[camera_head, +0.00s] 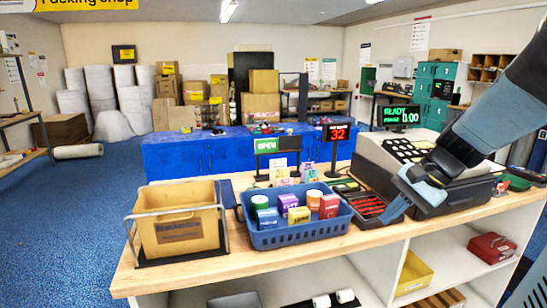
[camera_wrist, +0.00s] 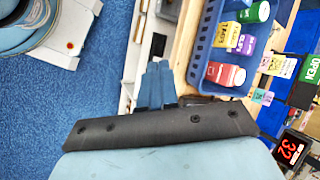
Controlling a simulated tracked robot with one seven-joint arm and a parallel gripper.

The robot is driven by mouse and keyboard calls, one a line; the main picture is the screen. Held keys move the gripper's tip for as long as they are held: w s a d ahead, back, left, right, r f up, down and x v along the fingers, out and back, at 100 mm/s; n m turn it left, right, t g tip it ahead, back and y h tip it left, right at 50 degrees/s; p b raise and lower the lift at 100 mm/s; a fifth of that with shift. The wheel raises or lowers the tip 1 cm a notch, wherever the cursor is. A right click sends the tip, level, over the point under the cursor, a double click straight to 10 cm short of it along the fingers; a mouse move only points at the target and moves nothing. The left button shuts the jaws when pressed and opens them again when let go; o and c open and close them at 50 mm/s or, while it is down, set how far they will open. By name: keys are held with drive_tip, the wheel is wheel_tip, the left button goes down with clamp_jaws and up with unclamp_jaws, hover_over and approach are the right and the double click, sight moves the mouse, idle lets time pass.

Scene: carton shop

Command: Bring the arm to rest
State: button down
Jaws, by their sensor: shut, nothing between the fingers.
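My arm reaches in from the upper right of the head view. My gripper (camera_head: 396,208) hangs over the right part of the wooden counter (camera_head: 270,264), in front of the dark machine with the pale keypad top. It is close to the black tray with red items (camera_head: 365,205). In the wrist view, my gripper (camera_wrist: 157,84) shows its two blue fingers side by side, closed together with nothing between them. The gap between the fingertips and the counter cannot be told exactly.
A blue basket (camera_head: 294,235) of small boxes and jars stands left of my gripper. A tan bin (camera_head: 180,225) in a wire frame is farther left. A red 32 display (camera_head: 336,132) and a green READY display (camera_head: 401,115) stand behind. Blue floor (camera_head: 75,220) is free at left.

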drive_tip(key=s+a+r+n+t+h, duration=0.1)
drive_tip(key=s+r+n+t+h, duration=0.2)
drive_tip(key=s+n, duration=0.6)
drive_tip(key=shift+a+r+h, duration=0.4)
drive_tip(key=shift+r+h, duration=1)
drive_tip(key=shift+r, duration=0.15)
